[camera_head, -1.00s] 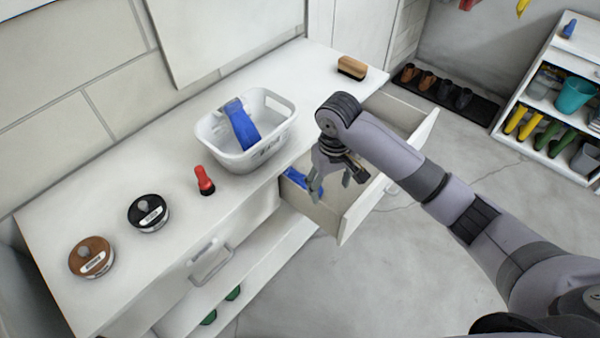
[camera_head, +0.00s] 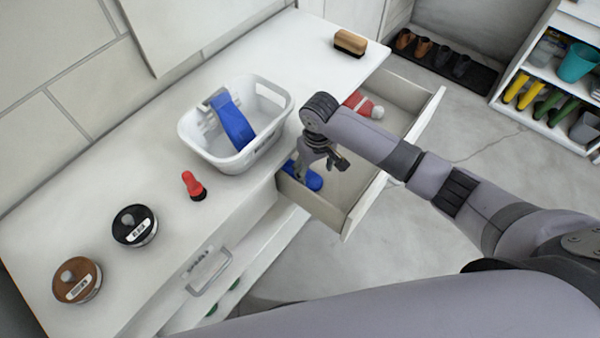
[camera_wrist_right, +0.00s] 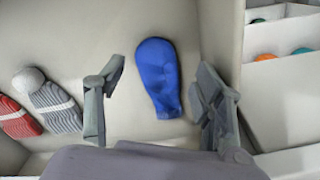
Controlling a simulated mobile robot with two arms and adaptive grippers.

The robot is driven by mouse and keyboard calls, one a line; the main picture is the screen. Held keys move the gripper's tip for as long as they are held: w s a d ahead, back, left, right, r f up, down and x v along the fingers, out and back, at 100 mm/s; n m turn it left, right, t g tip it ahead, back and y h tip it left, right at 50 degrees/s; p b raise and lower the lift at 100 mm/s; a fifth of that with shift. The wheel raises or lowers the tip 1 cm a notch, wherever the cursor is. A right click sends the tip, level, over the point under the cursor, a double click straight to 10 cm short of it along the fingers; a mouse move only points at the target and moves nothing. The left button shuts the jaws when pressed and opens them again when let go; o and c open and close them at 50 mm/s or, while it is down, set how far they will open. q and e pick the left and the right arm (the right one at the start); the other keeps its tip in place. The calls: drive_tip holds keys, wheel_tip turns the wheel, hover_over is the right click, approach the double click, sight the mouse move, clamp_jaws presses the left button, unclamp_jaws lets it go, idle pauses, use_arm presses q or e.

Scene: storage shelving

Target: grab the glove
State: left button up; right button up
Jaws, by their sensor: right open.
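A blue glove or mitten (camera_wrist_right: 158,75) lies on the floor of the open drawer (camera_head: 345,226); its exact shape is hard to tell. Part of it shows in the head view (camera_head: 313,181) beneath my right gripper (camera_head: 321,169). In the wrist view the right gripper's fingers (camera_wrist_right: 160,82) are apart, one on each side of the blue piece, with gaps and no visible contact. Another blue item (camera_head: 232,122) hangs over the white basket (camera_head: 230,165) on the counter. My left gripper is not in view.
A red knit hat (camera_wrist_right: 17,121) and a grey striped one (camera_wrist_right: 55,106) lie in the drawer. The drawer walls surround the gripper closely. The counter bears a red-topped bottle (camera_head: 193,185), two round tins and a brush (camera_head: 350,43).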

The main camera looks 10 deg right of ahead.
sight(314, 183)
wheel_tip(314, 183, down, 2)
drive_tip(key=shift+f, duration=0.1)
wheel_tip(314, 183, down, 5)
drive_tip(key=shift+r+b, duration=0.15)
drive_tip(key=shift+b, duration=0.2)
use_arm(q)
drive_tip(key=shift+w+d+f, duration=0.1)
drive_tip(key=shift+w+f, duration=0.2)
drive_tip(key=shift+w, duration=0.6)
use_arm(e)
drive_tip(key=shift+f, duration=0.2)
drive_tip(key=c, duration=0.9)
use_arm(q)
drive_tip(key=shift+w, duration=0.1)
use_arm(e)
drive_tip(key=shift+r, duration=0.1)
